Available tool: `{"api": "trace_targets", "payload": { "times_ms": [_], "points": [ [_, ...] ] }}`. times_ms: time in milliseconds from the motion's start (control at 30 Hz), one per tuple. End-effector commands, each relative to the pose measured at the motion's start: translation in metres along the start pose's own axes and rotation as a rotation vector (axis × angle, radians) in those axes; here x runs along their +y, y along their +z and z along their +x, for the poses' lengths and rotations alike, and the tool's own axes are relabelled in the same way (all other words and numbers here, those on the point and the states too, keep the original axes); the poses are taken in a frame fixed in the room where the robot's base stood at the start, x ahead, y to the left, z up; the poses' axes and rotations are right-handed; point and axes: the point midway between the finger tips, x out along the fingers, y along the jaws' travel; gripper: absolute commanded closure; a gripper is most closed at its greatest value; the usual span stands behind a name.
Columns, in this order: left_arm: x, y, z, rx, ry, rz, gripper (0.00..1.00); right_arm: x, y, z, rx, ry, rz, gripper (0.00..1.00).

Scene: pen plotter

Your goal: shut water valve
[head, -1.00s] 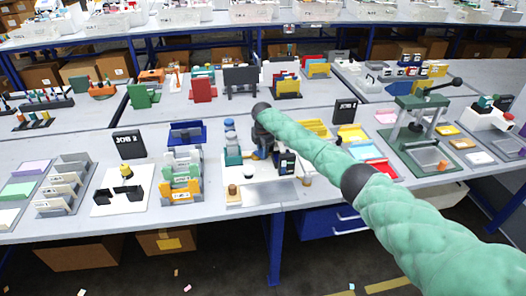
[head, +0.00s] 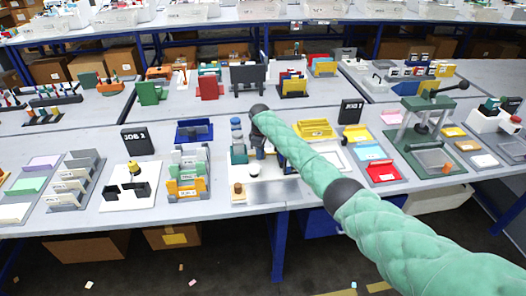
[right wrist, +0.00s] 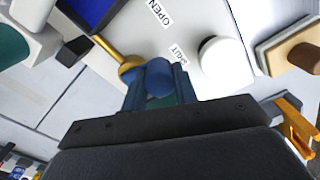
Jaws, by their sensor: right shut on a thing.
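The water valve shows in the right wrist view as a brass lever (right wrist: 112,50) with a rounded brass end beside my fingers. It sits on a white panel with the printed labels OPEN (right wrist: 160,12) and SHUT (right wrist: 179,55). My right gripper (right wrist: 158,80) has its blue fingers closed at the valve, and they hide most of what they grip. In the head view my right gripper (head: 257,152) reaches down over the small white-based station (head: 262,193), and my green arm hides part of it. My left gripper is not in view.
A white round cap (right wrist: 224,60) and a brown knob on a wooden block (right wrist: 295,45) stand close to the gripper. A blue tray (right wrist: 92,10) lies near the lever. Card racks (head: 188,175) and a JOB 2 sign (head: 137,141) stand left of the station.

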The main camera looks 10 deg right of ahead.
Motion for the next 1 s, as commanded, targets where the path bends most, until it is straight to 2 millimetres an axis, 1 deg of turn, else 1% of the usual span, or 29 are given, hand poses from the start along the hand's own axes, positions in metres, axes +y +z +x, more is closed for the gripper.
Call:
{"api": "trace_targets", "payload": {
  "times_ms": [100, 300, 500, 700, 1000],
  "points": [
    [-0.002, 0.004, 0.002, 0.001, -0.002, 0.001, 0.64, -0.001, -0.007, -0.002, 0.003, 0.0, 0.108, 0.94],
    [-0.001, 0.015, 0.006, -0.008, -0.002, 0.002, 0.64, 0.0, -0.014, -0.002, 0.004, 0.0, 0.278, 0.94],
    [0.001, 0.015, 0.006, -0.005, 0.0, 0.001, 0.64, 0.002, -0.019, -0.002, 0.003, 0.001, 0.41, 0.94],
    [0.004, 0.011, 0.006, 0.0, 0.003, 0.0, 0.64, 0.003, -0.023, -0.002, 0.004, 0.002, 0.494, 0.94],
    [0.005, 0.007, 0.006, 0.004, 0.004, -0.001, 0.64, 0.004, -0.024, -0.002, 0.003, 0.003, 0.54, 0.94]
  ]
}}
